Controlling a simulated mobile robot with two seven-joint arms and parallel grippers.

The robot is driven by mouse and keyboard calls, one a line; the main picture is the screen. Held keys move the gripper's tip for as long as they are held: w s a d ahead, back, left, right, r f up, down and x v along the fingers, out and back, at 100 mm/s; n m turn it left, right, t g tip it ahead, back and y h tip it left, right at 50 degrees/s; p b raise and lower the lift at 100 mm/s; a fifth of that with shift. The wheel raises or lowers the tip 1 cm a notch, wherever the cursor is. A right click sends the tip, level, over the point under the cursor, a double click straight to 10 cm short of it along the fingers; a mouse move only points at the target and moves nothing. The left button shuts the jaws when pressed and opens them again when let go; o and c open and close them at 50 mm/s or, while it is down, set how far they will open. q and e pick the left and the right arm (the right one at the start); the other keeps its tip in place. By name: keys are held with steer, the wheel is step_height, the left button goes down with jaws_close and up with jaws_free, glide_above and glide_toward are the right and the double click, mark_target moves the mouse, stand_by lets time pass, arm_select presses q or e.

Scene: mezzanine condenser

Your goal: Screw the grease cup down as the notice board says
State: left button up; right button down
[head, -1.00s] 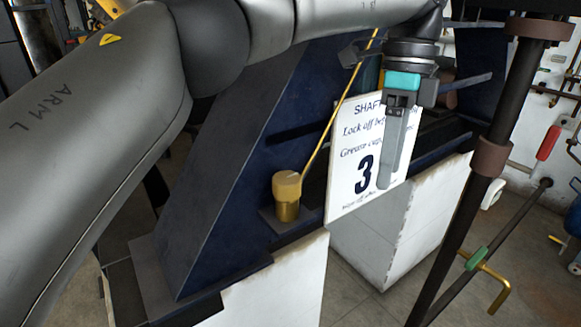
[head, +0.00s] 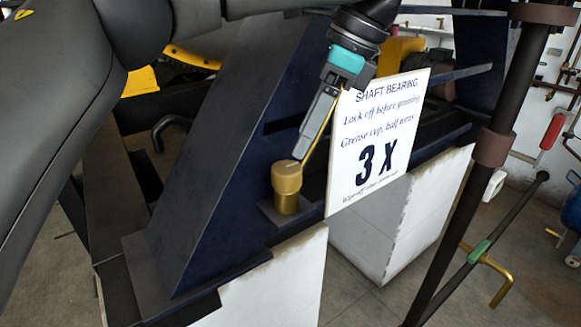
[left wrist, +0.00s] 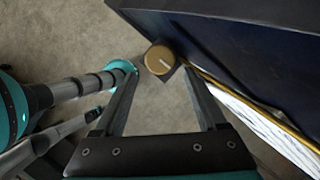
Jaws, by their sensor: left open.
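The grease cup (head: 286,187) is a brass cylinder with a wider cap, upright on a small dark ledge of the blue bearing frame. In the left wrist view the cap (left wrist: 159,59) shows from above, with a pale line mark on its top. My left gripper (head: 301,156) is above and slightly right of the cup, pointing down at it, open and empty. In the left wrist view the cap lies between and beyond its two fingertips. The notice board (head: 379,140) reads "Shaft bearing", "Lock off before greasing", "Grease cup, half turns", "3 X". Its bottom line is too small to read.
A thin brass pipe (left wrist: 215,82) runs up from beside the cup, close to my left gripper. The sloping blue frame (head: 225,165) stands left of the cup. A dark upright post (head: 476,190) and white plinths (head: 270,283) stand nearby.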

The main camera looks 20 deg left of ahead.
mark_target(289, 167)
arm_select(q)
steer(key=p+x, duration=0.1)
steer(key=x, duration=0.5)
steer(key=shift+a+f, duration=0.15)
steer(key=shift+f, duration=0.25)
